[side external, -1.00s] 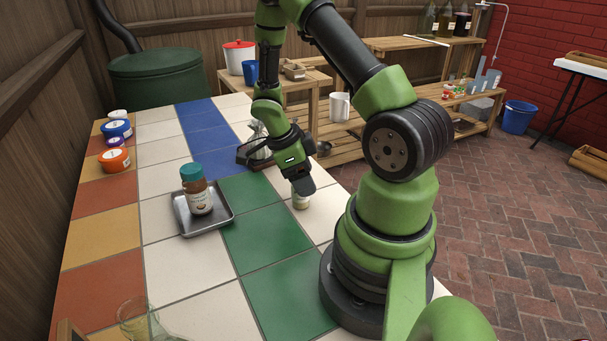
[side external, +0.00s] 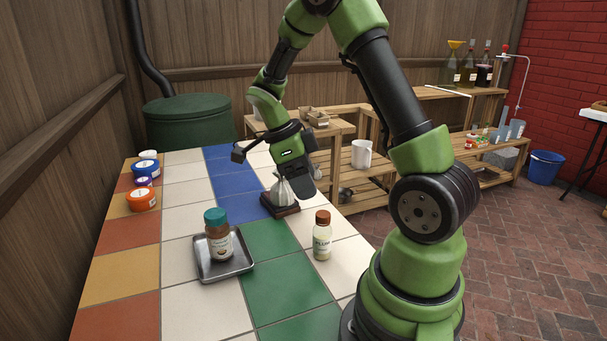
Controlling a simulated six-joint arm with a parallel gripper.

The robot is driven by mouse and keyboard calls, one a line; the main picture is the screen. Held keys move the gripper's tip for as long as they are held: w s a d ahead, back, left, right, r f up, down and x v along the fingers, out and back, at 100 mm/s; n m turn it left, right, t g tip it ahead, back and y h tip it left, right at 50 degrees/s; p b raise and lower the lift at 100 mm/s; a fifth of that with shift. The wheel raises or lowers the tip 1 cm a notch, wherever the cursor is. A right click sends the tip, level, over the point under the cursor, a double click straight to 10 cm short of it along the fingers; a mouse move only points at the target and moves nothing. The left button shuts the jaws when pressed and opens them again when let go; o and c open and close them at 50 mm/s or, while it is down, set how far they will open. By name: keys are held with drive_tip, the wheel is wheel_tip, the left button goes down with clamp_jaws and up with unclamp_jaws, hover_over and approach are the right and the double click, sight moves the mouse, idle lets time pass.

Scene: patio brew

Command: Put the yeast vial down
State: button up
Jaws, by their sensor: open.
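A small pale vial with a brown cap (side external: 322,236) stands upright on a white tile at the table's right side, beside the green tiles. I take it to be the yeast vial; its label is too small to read surely. My gripper (side external: 299,192) is open, above and behind the vial in this view, and apart from it. The fingertips point down and overlap the view of a white bag-like thing (side external: 283,188) on a dark base (side external: 287,211). Whether they touch it cannot be told.
A brown jar with a teal cap (side external: 218,240) stands in a metal tray (side external: 237,268) left of the vial. Several small tubs, including an orange one (side external: 142,200), line the left edge. The front green tiles (side external: 285,285) are clear.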

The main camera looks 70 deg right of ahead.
drive_tip(key=s+a+r+n+t+y, duration=0.2)
drive_tip(key=a+r+n+t, duration=0.3)
drive_tip(key=n, duration=0.8)
drive_tip(key=s+a+r+n+t+y, duration=0.1)
drive_tip(key=s+a+r+n+t, duration=0.4)
drive_tip(key=a+r+n, duration=0.4)
drive_tip(key=shift+a+r+n+t+y, duration=0.35)
drive_tip(key=shift+a+n+t, duration=0.25)
drive_tip(key=shift+a+n, duration=1.65)
drive_tip(key=shift+d+n, duration=0.45)
